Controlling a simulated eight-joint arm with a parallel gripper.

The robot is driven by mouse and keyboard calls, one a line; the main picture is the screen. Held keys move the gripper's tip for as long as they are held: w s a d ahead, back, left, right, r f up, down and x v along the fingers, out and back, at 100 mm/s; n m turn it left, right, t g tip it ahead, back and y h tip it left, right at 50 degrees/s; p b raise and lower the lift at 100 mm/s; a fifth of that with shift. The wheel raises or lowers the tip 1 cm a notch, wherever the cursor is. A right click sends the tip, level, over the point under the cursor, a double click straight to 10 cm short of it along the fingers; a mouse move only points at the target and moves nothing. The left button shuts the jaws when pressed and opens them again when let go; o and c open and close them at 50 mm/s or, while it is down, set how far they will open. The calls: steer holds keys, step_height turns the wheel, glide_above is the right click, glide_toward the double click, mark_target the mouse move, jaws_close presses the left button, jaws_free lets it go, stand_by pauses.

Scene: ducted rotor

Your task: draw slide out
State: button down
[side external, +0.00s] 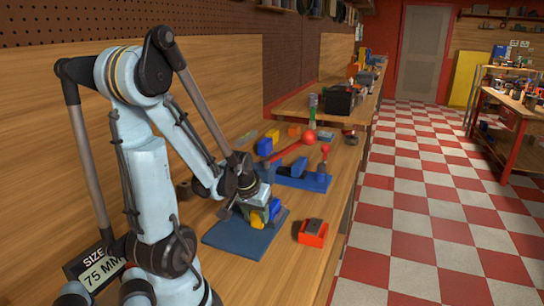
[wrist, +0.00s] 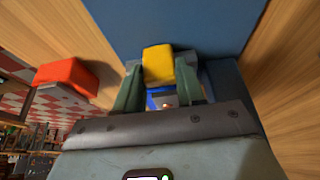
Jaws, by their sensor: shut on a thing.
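A yellow block (side external: 258,218) is at my gripper (side external: 262,210) over the blue plate (side external: 238,240) on the workbench. In the wrist view the yellow block (wrist: 158,66) sits between the two grey-green fingers of my gripper (wrist: 160,82), which are shut on it. A small blue part (wrist: 160,98) shows just beside the yellow block, between the fingers. The blue plate (wrist: 165,22) fills the top of the wrist view. I cannot tell which part is the slide. The lower side of the yellow block is hidden.
A red block with a dark top (side external: 313,232) stands right of the plate, near the bench edge; it also shows in the wrist view (wrist: 68,75). A blue fixture (side external: 302,178) with a red-knobbed lever is behind. Small coloured blocks lie farther back. Bare wood lies in front.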

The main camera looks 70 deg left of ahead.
steer(key=shift+s+d, duration=2.6)
steer(key=c, duration=0.7)
jaws_free()
steer(key=shift+r, duration=0.15)
steer(key=shift+v, duration=1.25)
steer(key=shift+s+d+r, duration=0.1)
steer(key=shift+r, duration=3.5)
